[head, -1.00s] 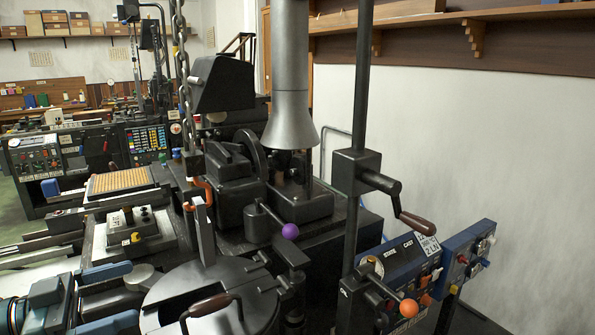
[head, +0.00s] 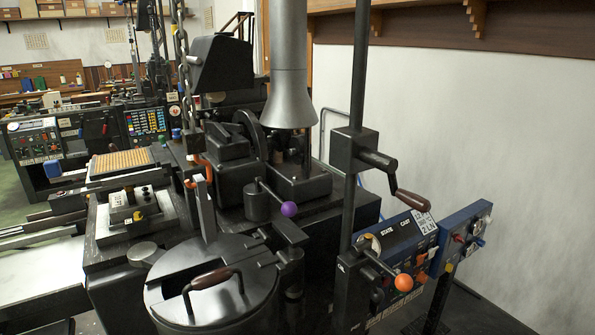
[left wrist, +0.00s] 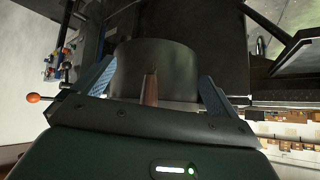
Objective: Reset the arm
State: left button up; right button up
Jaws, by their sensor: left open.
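My left gripper (left wrist: 156,80) shows in the left wrist view, with its two blue-padded fingers spread apart. A dark round pot (left wrist: 155,62) with a brown handle (left wrist: 150,88) appears in the gap between the fingers. I see no contact, and the gripper looks empty. In the head view neither gripper is visible. The round lidded pot (head: 180,262) with its curved brown handle (head: 213,279) stands at the bottom centre of that view. My right gripper is in no view.
The type caster has a lever with a purple ball (head: 289,209) and one with an orange ball (head: 403,282). A crank handle (head: 412,200) juts out to the right. A blue control panel (head: 405,245) stands at the right.

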pick_arm(q)
jog(key=s+d+f+g, duration=0.25)
jog(key=s+g, duration=0.25)
jog(key=s, duration=0.6)
jog(key=w+d+f+t+h, duration=0.2)
jog(key=w+d+f+t, duration=0.3)
jog(key=w+f+t, duration=0.1)
jog(key=shift+w+d+f+t, duration=0.3)
jog(key=shift+d+f+t, duration=0.1)
jog(key=shift+f, duration=0.45)
